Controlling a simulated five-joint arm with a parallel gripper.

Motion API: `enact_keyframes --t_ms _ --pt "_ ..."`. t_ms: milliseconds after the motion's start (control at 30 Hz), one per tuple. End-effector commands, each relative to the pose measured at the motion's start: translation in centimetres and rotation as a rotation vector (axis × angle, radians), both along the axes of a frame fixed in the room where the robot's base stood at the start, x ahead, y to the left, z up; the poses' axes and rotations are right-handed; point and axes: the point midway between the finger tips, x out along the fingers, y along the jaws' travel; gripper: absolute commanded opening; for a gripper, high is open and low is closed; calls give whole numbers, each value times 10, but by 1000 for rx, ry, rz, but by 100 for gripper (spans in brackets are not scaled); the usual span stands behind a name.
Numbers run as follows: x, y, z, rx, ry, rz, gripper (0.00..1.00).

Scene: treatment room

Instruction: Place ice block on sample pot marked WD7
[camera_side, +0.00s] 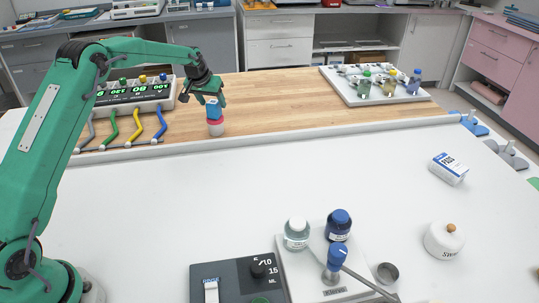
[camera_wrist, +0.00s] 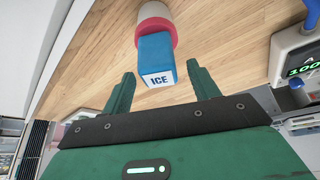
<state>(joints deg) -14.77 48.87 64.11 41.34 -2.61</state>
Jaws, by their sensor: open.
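The blue ice block (camera_side: 213,109) rests on top of a small white sample pot (camera_side: 216,131) with a red-pink lid, on the wooden strip of the bench. In the wrist view the block (camera_wrist: 154,56) shows a white end face reading "ICE", with the pot (camera_wrist: 155,13) behind it. No WD7 mark is readable on the pot. My gripper (camera_side: 213,97) is just above the block in the side view. In the wrist view its green fingers (camera_wrist: 161,78) are spread apart, with the block's end ahead of the gap between them. The fingers do not grip it.
A numbered display unit (camera_side: 135,93) with coloured cables stands left of the pot. A white tray (camera_side: 410,97) with bottles is at the back right. Bottles, a scale, a lidded jar (camera_side: 444,240) and a small box (camera_side: 448,169) stand on the white front surface. Its middle is clear.

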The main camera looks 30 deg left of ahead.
Motion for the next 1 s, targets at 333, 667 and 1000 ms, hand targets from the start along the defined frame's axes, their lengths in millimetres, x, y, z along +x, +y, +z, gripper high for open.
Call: enact_keyframes --t_ms 333,667,1000 --pt "-10 -3 25 1 -3 0 60" --pt "-31 -8 70 1 -3 0 60" --pt "-47 -13 105 1 -2 0 60"
